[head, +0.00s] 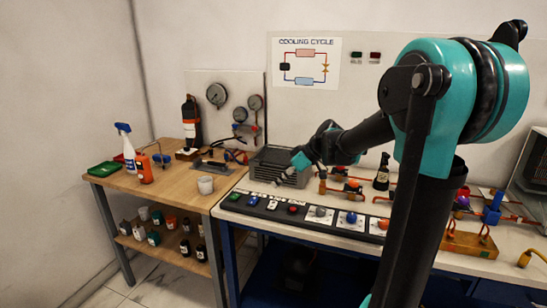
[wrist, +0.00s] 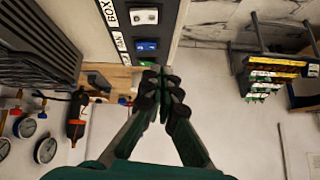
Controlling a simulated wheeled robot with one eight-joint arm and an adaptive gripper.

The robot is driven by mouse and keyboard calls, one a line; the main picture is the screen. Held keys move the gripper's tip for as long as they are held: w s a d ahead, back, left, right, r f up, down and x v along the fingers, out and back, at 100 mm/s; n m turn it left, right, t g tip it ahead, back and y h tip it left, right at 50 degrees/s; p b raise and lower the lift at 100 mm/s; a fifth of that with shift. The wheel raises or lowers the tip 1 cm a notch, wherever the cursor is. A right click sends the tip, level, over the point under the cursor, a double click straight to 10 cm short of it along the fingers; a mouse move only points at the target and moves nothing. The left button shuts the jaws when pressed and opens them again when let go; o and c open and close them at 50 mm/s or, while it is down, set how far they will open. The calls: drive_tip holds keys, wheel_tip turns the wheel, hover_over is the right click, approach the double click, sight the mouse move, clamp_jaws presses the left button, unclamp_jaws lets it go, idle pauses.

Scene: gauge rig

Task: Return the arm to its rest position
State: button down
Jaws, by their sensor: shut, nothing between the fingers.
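My arm, teal and black, rises on the right of the head view, bends at the top and reaches left over the blue-framed bench (head: 240,226). My gripper (head: 280,181) hangs in front of the grey finned unit (head: 279,164), above the dark control strip (head: 262,207). In the wrist view my gripper (wrist: 164,82) has its fingertips together with nothing held. The strip's switches (wrist: 146,46) show just beyond the fingertips in that view.
Pipes and valves (head: 340,187) and a brass block (head: 468,243) stand on the bench near my arm. Open floor lies at front left.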

drive_tip(key=s+d+f+m+h, duration=0.4)
drive_tip(key=s+d+f+m, duration=0.2)
drive_tip(key=s, duration=0.5)
drive_tip(key=s+d+f+m+t+h, duration=0.1)
drive_tip(key=s+d+f+m+h, duration=0.2)
drive_tip(key=s+d+f+m, duration=0.3)
drive_tip(key=s+d+f, duration=0.5)
drive_tip(key=s, duration=0.1)
drive_tip(key=shift+s+t+h, duration=0.2)
drive_tip(key=shift+t+h, duration=0.1)
drive_tip(key=shift+h, duration=0.1)
drive_tip(key=shift+r, duration=0.1)
